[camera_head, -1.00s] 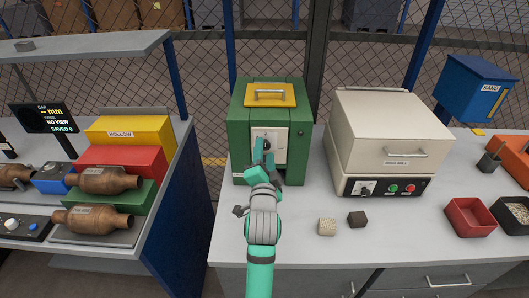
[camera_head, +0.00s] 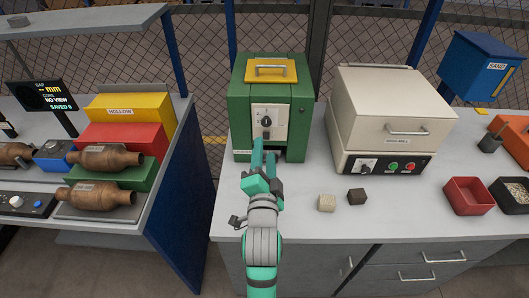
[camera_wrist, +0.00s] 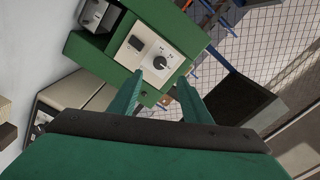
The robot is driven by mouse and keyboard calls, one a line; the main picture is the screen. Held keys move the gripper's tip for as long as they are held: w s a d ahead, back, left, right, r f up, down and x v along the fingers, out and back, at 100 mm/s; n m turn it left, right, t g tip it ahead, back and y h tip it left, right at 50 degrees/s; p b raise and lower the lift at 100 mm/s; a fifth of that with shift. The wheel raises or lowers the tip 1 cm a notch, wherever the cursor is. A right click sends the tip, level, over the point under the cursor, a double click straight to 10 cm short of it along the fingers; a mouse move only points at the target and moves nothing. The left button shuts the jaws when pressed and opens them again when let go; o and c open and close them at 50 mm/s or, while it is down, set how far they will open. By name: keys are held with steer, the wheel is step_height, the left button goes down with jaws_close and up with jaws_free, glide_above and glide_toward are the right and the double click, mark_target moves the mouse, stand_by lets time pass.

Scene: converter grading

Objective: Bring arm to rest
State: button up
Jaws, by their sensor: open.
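My gripper (camera_head: 264,158) is in front of the green machine (camera_head: 241,112), below its control plate (camera_head: 267,117) with a dark knob. My gripper is open and empty, and my arm reaches up from the bottom of the head view. In the wrist view the two teal fingers (camera_wrist: 158,98) stand apart. The green machine (camera_wrist: 85,48) and its plate with the knob (camera_wrist: 160,62) show beyond them, tilted in the picture. I cannot tell whether a fingertip touches the machine.
A cream box machine (camera_head: 390,105) stands to the right. A pale cube (camera_head: 327,203) and a dark cube (camera_head: 357,196) lie on the grey bench (camera_head: 400,220). Red (camera_head: 468,195) and black (camera_head: 512,196) trays are at the right. Brown converters (camera_head: 100,195) sit on the left bench.

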steer(key=shift+f, duration=0.1)
steer(key=s+d+f+n+g, duration=0.1)
steer(key=s+f+n, duration=0.3)
steer(key=s+f, duration=0.5)
steer(key=s+d+f+n, duration=0.2)
steer(key=s+f+n, duration=0.1)
steer(key=s+f, duration=0.55)
steer(key=s+a+f+n, duration=0.1)
steer(key=s+f+n, duration=0.1)
steer(key=s, duration=0.9)
steer(key=s+f+n+g, duration=0.1)
steer(key=s+n, duration=0.2)
steer(key=s, duration=0.9)
steer(key=shift+a+f+g, duration=0.3)
steer(key=shift+a+f, duration=0.1)
steer(key=shift+c, duration=0.6)
